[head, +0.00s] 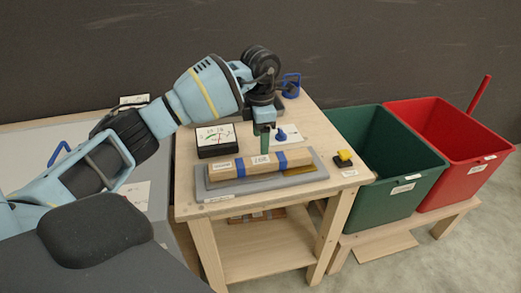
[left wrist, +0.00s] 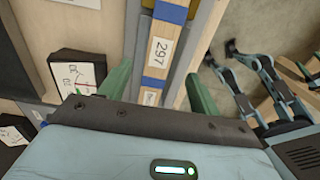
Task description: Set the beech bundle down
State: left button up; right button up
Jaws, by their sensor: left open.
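The beech bundle (head: 262,168) is a long pale wooden bar with blue bands and white labels. It lies in a grey shallow tray (head: 222,191) on the wooden table. My left gripper (head: 264,143) is above the bundle's middle, pointing down. In the left wrist view its green fingers (left wrist: 158,95) are apart, one on each side of the bundle (left wrist: 163,50), which shows a label reading 297. I cannot tell whether the fingers touch it. My right gripper is not in view.
A dial meter (head: 216,139) stands behind the bundle at left. A blue-handled item (head: 287,133) is behind it, and a yellow-and-black block (head: 343,159) is at the table's right edge. Green (head: 385,192) and red (head: 470,160) bins stand to the right.

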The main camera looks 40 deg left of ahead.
pick_arm(q)
jog(key=shift+r, duration=2.55)
